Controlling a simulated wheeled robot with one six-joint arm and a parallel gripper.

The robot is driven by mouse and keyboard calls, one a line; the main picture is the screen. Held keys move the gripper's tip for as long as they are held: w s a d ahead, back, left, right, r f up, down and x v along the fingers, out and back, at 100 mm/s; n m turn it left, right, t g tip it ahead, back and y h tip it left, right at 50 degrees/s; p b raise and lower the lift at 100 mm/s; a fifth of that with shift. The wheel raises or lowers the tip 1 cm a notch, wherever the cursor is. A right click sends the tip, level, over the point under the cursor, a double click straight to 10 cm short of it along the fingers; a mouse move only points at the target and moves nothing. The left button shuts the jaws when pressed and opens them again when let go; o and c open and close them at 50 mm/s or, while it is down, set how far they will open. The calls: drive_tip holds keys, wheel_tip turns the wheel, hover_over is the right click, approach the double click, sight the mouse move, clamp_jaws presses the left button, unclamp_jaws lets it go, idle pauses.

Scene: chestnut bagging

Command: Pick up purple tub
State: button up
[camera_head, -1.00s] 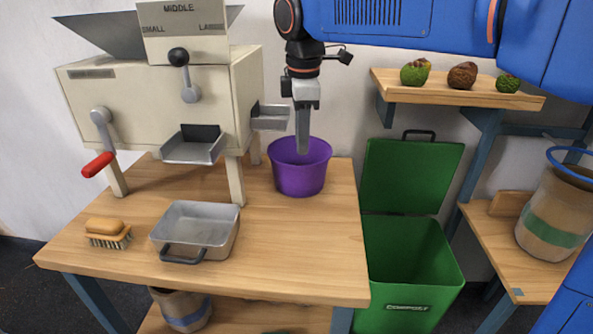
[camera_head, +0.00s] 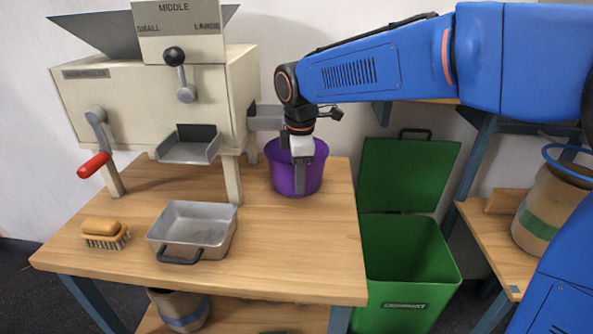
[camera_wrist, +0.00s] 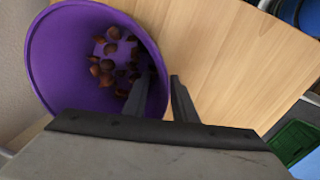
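The purple tub (camera_head: 283,172) stands upright on the wooden table, below the machine's right-hand chute. In the wrist view the tub (camera_wrist: 52,62) holds several brown chestnuts (camera_wrist: 112,56). My gripper (camera_head: 300,190) is at the tub's front right wall, pointing down. In the wrist view my gripper (camera_wrist: 162,85) has its fingers apart, one inside the tub and one outside, with the wall between them. A gap shows between the outer finger and the wall. Whether the inner finger touches the wall is unclear.
The cream sorting machine (camera_head: 150,105) stands left of the tub. A metal tray (camera_head: 205,212) and a brush (camera_head: 103,232) lie on the table (camera_head: 290,265). An open green compost bin (camera_head: 405,275) is to the right. A sack (camera_head: 545,215) stands on a side shelf.

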drive_tip(key=shift+f, duration=0.55)
clamp_jaws()
drive_tip(key=shift+r, duration=0.2)
